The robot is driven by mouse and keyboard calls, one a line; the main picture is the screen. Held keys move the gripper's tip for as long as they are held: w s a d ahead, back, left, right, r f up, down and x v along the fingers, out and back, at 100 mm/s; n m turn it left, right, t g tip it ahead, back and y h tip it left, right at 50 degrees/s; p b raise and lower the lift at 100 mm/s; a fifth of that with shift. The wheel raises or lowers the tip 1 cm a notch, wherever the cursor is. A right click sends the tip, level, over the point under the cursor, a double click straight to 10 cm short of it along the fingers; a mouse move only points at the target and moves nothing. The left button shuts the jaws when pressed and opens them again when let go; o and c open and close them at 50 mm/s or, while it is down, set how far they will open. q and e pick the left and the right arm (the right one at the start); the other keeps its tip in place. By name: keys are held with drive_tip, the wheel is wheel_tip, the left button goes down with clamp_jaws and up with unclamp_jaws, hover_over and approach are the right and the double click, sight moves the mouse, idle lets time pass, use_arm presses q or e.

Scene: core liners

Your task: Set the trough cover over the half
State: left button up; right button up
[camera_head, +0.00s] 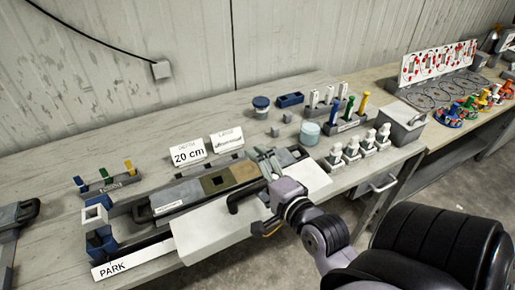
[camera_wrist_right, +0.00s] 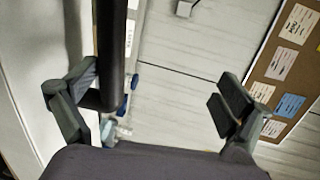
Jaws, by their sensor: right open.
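The trough cover (camera_head: 207,232) is a long white panel at the bench's front edge, with a black bar handle (camera_head: 241,197) on top. Behind it lies a long dark trough (camera_head: 125,226) holding a grey half (camera_head: 178,197) with a brown section at its right. My right gripper (camera_head: 266,163) is over the right part of the cover, beside the handle. In the right wrist view my gripper (camera_wrist_right: 150,100) is open; the black handle (camera_wrist_right: 111,50) passes close to its left finger, and I cannot tell if they touch. My left gripper is not in view.
Two label cards, one reading 20 cm (camera_head: 188,153), stand behind the trough. A PARK sign (camera_head: 125,262) lies at the front left. Colored markers, white bottles and a grey box (camera_head: 401,122) crowd the right rear. Bare bench shows along the back left.

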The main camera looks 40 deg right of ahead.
drive_tip(key=shift+c, duration=0.5)
clamp_jaws()
idle(0.9)
drive_tip(key=shift+r, duration=0.15)
